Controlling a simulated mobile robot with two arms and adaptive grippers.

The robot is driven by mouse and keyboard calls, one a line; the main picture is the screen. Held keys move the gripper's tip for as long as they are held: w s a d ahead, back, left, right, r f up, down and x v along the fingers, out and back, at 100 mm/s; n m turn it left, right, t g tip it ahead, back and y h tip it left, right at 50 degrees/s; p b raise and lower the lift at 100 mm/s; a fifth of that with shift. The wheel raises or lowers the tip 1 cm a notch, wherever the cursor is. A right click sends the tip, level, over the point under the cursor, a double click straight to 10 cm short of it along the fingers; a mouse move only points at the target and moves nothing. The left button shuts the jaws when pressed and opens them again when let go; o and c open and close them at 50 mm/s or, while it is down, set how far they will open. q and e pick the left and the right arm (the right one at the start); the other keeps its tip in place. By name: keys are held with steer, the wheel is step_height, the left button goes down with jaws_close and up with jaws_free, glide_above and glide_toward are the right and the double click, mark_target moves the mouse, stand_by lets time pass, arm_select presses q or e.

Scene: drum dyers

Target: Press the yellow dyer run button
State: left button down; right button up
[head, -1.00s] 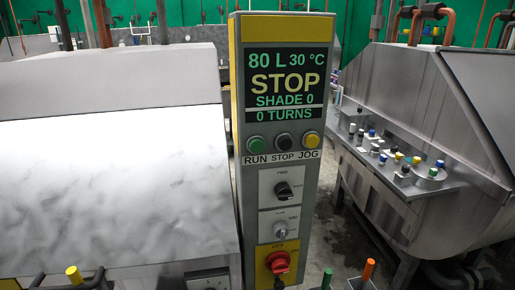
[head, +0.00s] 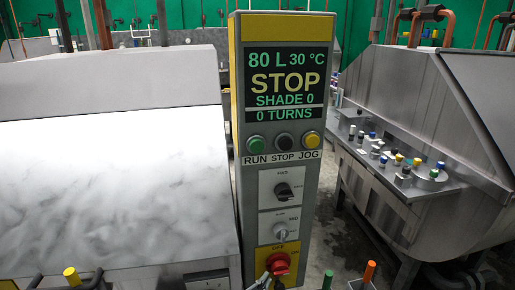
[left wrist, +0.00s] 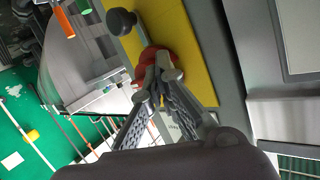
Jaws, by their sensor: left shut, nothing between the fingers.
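The yellow-trimmed dyer control post (head: 235,100) stands upright in the middle of the head view. Its display reads STOP, SHADE 0, 0 TURNS. The green run button (head: 255,143) is the left one of three, above the label RUN; a black stop button (head: 283,141) and a yellow jog button (head: 312,139) sit beside it. My left gripper (head: 272,278) is low in the head view by the red rotary switch (head: 279,262), well below the run button. In the left wrist view its fingers (left wrist: 160,74) are shut and empty, overlapping the red switch. My right gripper is not in view.
A black selector (head: 284,191) and a grey selector (head: 280,230) sit on the post between buttons and red switch. A pale-topped machine (head: 110,190) stands left. Another metal machine with several coloured knobs (head: 405,175) stands right. Dark floor shows between.

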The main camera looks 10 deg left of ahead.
mark_target(258, 153)
arm_select(q)
step_height(258, 153, up, 23)
steer(key=d+t+h, duration=0.2)
steer(key=t, duration=0.2)
steer(key=s+r+t+h, duration=0.1)
steer(key=s+r, duration=0.3)
steer(key=r, duration=0.4)
steer(key=s+r+t, duration=0.3)
steer(key=s+r, duration=0.1)
steer(key=r, duration=0.4)
steer(key=shift+s+a+r+m+h+b, duration=0.15)
steer(key=shift+a+m+h+b, duration=0.25)
steer(key=shift+w+a, duration=0.45)
steer(key=shift+w, duration=0.95)
steer(key=shift+w+a, duration=0.5)
steer(key=shift+w, duration=0.95)
steer(key=shift+w+a, duration=0.45)
steer(key=shift+w, duration=0.95)
steer(key=shift+w+a, duration=0.1)
steer(key=shift+w, duration=0.25)
